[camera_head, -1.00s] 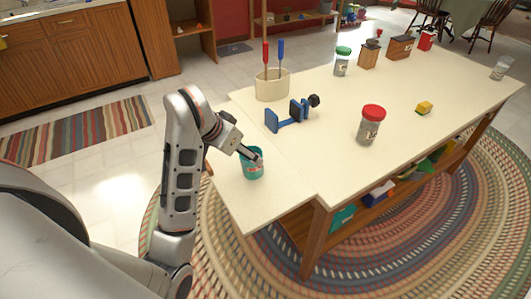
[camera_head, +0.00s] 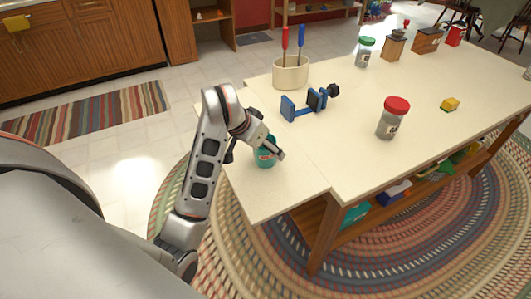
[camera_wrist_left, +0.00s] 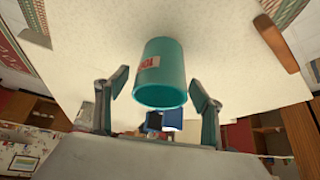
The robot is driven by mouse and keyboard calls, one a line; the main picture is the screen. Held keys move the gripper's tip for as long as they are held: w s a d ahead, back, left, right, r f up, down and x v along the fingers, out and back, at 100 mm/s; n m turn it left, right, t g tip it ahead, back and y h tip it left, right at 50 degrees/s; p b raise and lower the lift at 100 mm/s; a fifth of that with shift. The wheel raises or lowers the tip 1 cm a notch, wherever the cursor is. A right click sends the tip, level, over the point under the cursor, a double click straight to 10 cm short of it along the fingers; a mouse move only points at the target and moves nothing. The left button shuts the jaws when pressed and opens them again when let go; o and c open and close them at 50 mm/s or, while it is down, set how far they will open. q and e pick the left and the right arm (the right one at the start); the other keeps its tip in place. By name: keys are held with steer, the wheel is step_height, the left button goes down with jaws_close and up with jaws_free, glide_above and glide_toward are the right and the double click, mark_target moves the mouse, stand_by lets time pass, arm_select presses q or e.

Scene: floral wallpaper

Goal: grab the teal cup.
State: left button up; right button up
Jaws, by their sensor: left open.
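The teal cup (camera_head: 265,158) stands on the near left end of the cream table (camera_head: 285,185). It has a white label with red lettering. My left gripper (camera_head: 272,150) is at the cup and partly covers it in the head view. In the left wrist view the cup (camera_wrist_left: 160,75) lies between the two spread fingers of the left gripper (camera_wrist_left: 158,108), with a gap on each side. The left gripper is open and holds nothing. My right gripper is in neither view.
A cream crock (camera_head: 290,73) with red- and blue-handled tools and a blue clamp-like tool (camera_head: 310,103) stand beyond the cup. A red-lidded jar (camera_head: 393,118) is to the right. A yellow block (camera_head: 450,104) lies farther right. The tabletop around the cup is clear.

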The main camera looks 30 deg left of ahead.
arm_select(q)
steer(key=c, duration=1.3)
steer(key=shift+r, duration=0.15)
